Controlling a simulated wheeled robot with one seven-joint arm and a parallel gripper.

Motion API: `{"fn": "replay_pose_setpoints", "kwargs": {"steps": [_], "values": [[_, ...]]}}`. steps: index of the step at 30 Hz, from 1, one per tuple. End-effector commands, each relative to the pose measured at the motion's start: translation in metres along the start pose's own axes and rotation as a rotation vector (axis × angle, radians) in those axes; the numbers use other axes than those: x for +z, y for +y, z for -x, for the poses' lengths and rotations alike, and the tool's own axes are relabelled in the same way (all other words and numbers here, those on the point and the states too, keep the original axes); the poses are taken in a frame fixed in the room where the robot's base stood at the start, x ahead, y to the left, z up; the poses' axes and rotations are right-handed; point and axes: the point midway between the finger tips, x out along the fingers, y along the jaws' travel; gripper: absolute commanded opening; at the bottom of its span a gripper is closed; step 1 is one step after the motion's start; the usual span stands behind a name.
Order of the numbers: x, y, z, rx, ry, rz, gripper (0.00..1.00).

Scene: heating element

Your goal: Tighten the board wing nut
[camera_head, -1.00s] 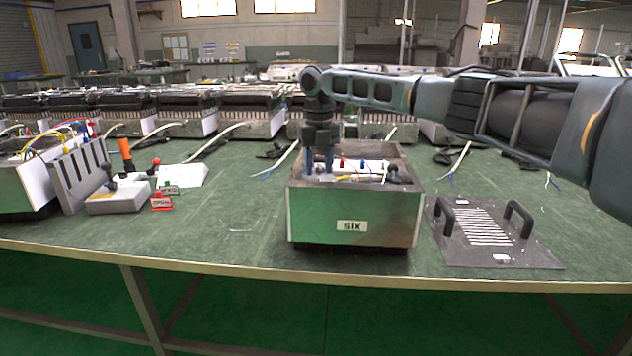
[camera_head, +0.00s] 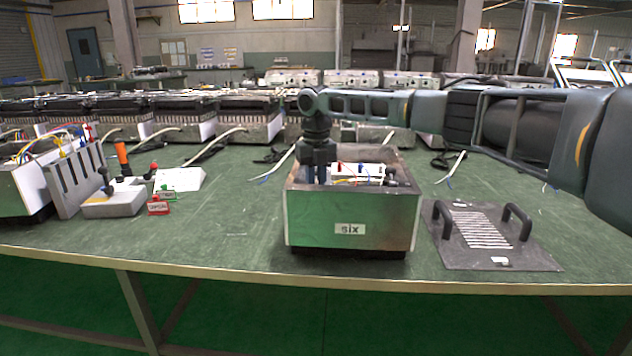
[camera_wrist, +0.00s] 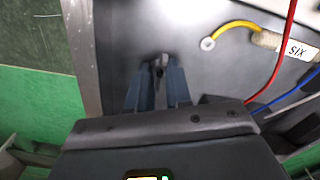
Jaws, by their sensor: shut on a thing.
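My gripper (camera_head: 318,182) points straight down inside the open box labelled "six" (camera_head: 350,236), near its left wall. In the wrist view, my gripper (camera_wrist: 158,72) has its two blue-grey fingers closed around a small wing nut (camera_wrist: 161,61) on the box's grey inner board (camera_wrist: 130,40). Most of the nut is hidden between the fingertips; only its far end shows. A yellow wire with a ring terminal (camera_wrist: 208,43) and a "SIX" tag lies to the right of the nut, apart from it. The ring is not on the nut.
Red and blue wires (camera_wrist: 279,55) cross the box on the right. A perforated cover plate with two handles (camera_head: 480,236) lies right of the box. A grey block with levers (camera_head: 114,202) and small red and green signs stand left. The table between is clear.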

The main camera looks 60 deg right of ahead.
Motion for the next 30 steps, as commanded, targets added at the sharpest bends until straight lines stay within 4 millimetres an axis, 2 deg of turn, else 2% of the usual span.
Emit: {"fn": "replay_pose_setpoints", "kwargs": {"steps": [3,17,30], "values": [[0.0000,0.0002,0.0000,0.000,0.000,0.000,0.00],[-0.0004,0.0010,0.0028,0.003,0.002,-0.058,0.00],[-0.0011,0.0012,0.0053,0.004,0.006,-0.405,0.00]]}}
